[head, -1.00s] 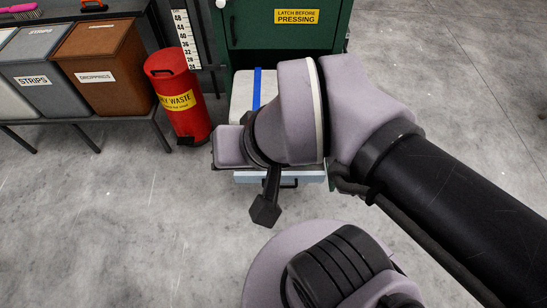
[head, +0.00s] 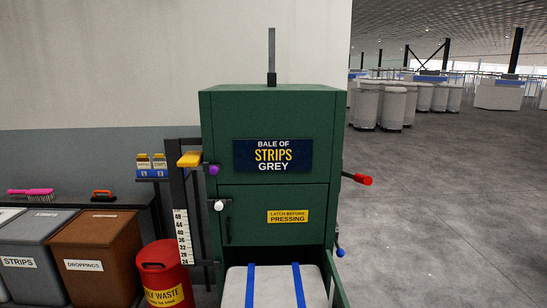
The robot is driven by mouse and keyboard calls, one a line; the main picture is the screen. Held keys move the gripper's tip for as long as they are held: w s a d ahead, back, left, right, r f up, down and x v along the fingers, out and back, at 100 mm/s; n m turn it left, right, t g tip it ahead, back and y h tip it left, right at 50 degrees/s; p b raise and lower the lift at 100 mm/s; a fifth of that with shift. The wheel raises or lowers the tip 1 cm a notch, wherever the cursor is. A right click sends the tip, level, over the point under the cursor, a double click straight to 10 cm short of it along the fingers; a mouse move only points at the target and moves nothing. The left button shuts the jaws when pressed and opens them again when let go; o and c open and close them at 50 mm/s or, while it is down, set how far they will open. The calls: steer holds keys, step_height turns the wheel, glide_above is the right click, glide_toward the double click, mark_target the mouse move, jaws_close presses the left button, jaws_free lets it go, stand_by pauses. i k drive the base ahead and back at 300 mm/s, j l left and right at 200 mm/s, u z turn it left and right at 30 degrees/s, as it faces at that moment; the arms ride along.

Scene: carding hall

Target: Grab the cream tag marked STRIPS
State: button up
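Two small pale tags with dark tops stand side by side in a blue holder (head: 152,175) left of the green press: a left tag (head: 143,163) and a right tag (head: 159,163). Their lettering is too small to read surely, so I cannot tell which is marked STRIPS. The word STRIPS also shows on the label of a grey bin (head: 30,245) and on the dark blue sign (head: 272,155) of the press. My gripper is out of view.
The green baling press (head: 270,205) stands ahead, with a strapped pale bale (head: 273,287) low in front. A black post with a yellow handle (head: 189,159) is between holder and press. A brown bin (head: 98,250) and red waste can (head: 165,275) stand left. Open floor (head: 440,220) lies right.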

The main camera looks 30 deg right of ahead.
mark_target(160, 162)
steer(key=i+j+z, duration=0.15)
steer(key=j, duration=0.2)
steer(key=i+j+z, duration=0.15)
steer(key=j, duration=0.2)
steer(key=i+j+z, duration=0.1)
steer(key=j, duration=0.25)
steer(key=i+j+z, duration=0.15)
steer(key=j, duration=0.25)
